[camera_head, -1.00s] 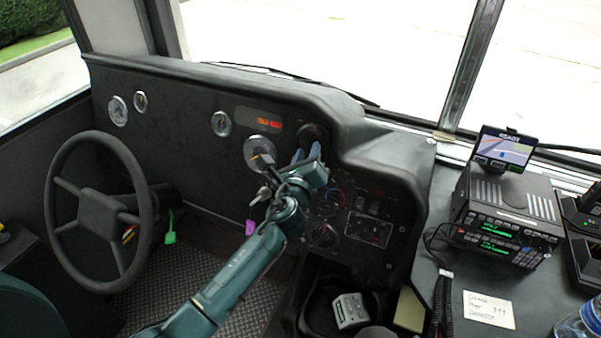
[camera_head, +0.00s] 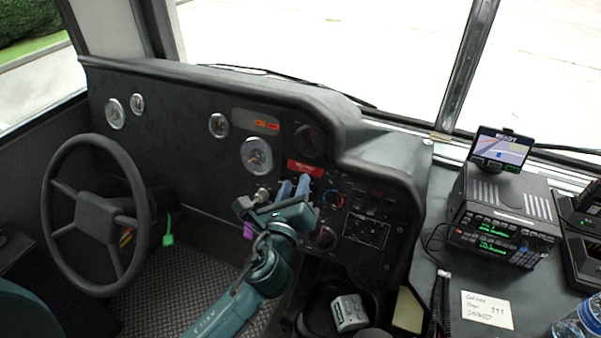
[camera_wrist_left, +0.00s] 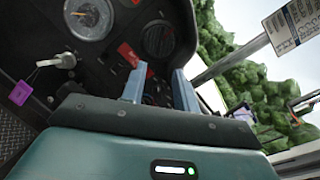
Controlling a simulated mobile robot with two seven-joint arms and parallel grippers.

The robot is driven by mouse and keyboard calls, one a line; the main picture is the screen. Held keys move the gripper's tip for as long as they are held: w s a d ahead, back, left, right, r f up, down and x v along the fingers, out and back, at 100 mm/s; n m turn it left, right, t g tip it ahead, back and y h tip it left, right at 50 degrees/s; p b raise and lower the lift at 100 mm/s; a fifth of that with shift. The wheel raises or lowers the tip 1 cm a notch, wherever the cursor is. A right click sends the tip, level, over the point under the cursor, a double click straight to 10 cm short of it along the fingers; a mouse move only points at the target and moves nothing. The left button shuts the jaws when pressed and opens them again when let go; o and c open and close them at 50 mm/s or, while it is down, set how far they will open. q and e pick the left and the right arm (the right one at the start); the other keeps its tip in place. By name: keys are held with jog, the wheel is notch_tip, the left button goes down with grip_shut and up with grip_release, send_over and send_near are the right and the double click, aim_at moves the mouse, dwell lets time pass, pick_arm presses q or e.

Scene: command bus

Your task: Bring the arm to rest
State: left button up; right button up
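My left arm reaches up from the bottom of the head view. Its teal gripper (camera_head: 294,186) is in front of the dashboard's control panel (camera_head: 365,228). In the left wrist view, the two blue-grey fingers of my left gripper (camera_wrist_left: 160,88) stand apart with a gap between them. I see nothing held in that gap. A key with a purple tag (camera_wrist_left: 20,93) is in the panel to the left of the fingers. A red label (camera_head: 305,168) is on the panel just behind the fingers. My right gripper is not in view.
The steering wheel (camera_head: 97,215) stands at the left. At the right, a radio unit (camera_head: 503,215), a navigation screen (camera_head: 500,149), a paper note (camera_head: 487,310) and a bottle (camera_head: 580,324) are on the side console. A grey handset (camera_head: 349,312) lies low beside my arm.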

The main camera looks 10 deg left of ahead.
pick_arm(q)
jog(key=s+a+f+n+g+h, duration=0.1)
jog(key=s+f+n+g+h, duration=0.1)
jog(key=s+f+n, duration=0.6)
jog(key=s+a+f+n+g+h+p, duration=0.1)
jog(key=s+f+n+g, duration=0.4)
jog(key=n, duration=1.3)
jog(key=s+f+h, duration=0.1)
jog(key=s+f, duration=0.2)
jog(key=s, duration=0.4)
jog(key=shift+s+f, duration=0.2)
jog(key=shift+s, duration=0.15)
